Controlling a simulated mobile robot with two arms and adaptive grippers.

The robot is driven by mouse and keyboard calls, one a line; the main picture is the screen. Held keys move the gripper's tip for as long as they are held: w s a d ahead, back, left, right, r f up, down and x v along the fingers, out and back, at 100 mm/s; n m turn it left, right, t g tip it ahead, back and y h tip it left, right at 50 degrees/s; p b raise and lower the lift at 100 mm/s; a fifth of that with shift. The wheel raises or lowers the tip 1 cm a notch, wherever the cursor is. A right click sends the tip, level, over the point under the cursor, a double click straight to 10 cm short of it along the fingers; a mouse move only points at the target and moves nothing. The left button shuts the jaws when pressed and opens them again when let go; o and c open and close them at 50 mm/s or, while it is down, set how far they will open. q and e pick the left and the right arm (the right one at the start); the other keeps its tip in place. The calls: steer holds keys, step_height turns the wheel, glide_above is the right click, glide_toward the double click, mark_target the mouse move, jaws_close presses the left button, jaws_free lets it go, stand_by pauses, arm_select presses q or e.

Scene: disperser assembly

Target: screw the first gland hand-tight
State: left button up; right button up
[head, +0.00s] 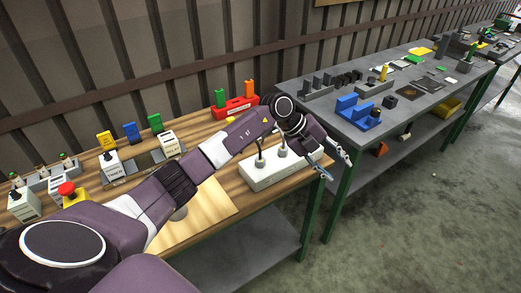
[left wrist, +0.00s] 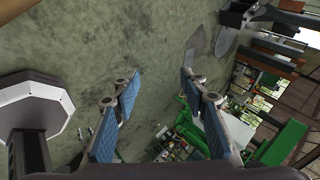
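A long white box (head: 270,176) lies on the wooden bench, with two upright fittings on its top. The left fitting (head: 259,156) has a dark stem; the right fitting (head: 282,150) is partly hidden by my arm. I cannot tell which is the first gland or how far either is screwed in. My left gripper (head: 336,163) hangs just right of the box, past the bench's right end. In the left wrist view the left gripper (left wrist: 157,88) has its blue-padded fingers apart, with nothing between them. My right gripper is not in view.
A red holder (head: 235,107) with green and orange pieces stands behind the box. White labelled bins, coloured blocks and a red button (head: 67,189) are at the left. A grey table (head: 420,108) with a blue fixture (head: 358,112) stands right, across a gap above the floor.

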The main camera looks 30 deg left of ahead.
arm_select(q)
steer(key=a+n+g+y, duration=0.2)
steer(key=a+y, duration=0.3)
steer(key=a, duration=0.9)
step_height(320, 180, up, 2)
steer(key=n+g+y, duration=0.2)
glide_above(260, 159)
steer(key=shift+w+d+r, duration=0.15)
steer(key=shift+w+d, duration=0.05)
steer(key=shift+w, duration=0.25)
steer(key=shift+s+a+n+y, duration=0.25)
steer(key=shift+a+n+y, duration=0.05)
steer(key=shift+f, duration=0.25)
step_height(260, 159, down, 6)
steer(key=shift+f+p, duration=0.1)
steer(key=shift+p, duration=1.05)
steer(key=shift+f, duration=0.4)
steer(key=shift+c, duration=0.4)
jaws_close()
